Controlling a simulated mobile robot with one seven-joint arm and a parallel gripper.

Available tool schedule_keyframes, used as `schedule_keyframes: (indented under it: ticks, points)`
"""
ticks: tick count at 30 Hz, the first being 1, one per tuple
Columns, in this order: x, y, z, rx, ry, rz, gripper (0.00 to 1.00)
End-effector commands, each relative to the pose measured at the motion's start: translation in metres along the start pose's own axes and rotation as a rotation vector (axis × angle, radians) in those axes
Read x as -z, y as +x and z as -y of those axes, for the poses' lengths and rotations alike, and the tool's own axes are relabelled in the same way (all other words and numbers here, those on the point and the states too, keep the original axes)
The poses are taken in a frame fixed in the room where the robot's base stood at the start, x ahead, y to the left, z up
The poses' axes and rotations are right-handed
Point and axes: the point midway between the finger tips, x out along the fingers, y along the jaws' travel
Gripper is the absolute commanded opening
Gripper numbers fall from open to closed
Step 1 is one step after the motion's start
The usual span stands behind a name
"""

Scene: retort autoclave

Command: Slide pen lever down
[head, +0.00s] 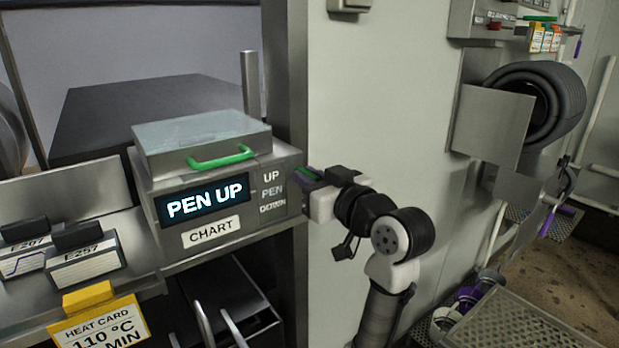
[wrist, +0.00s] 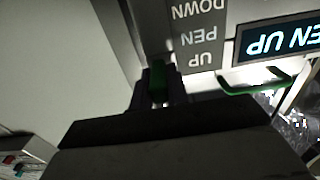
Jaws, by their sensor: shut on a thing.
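The chart recorder (head: 225,170) shows "PEN UP" on its lit display (head: 204,200). A label plate (head: 272,190) reads UP, PEN, DOWN from top to bottom. The green pen lever (wrist: 158,78) is on the recorder's side, level with the UP end of the plate in the wrist view, which is upside down. My gripper (wrist: 159,98) is shut on the lever, one finger on each side. In the head view my gripper (head: 311,180) reaches the recorder's right side, and its fingers hide most of the lever.
A green handle (head: 220,158) is on the recorder's clear lid. A grey wall panel (head: 385,110) stands behind my arm. A yellow heat card (head: 98,318) and two cards marked E207 (head: 25,262) and E257 (head: 85,270) are at the left.

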Motion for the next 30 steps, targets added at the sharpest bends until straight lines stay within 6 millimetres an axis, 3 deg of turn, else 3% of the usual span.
schedule_keyframes:
  ticks: [7,18,29,30]
  points:
    - [-0.009,0.0,0.0,0.0,0.0,0.0,0.0]
    - [-0.059,-0.001,0.0,-0.001,-0.001,-0.001,0.0]
    - [-0.062,0.0,0.0,0.001,0.001,0.007,0.0]
    - [-0.062,0.0,0.0,0.001,0.001,0.006,0.21]
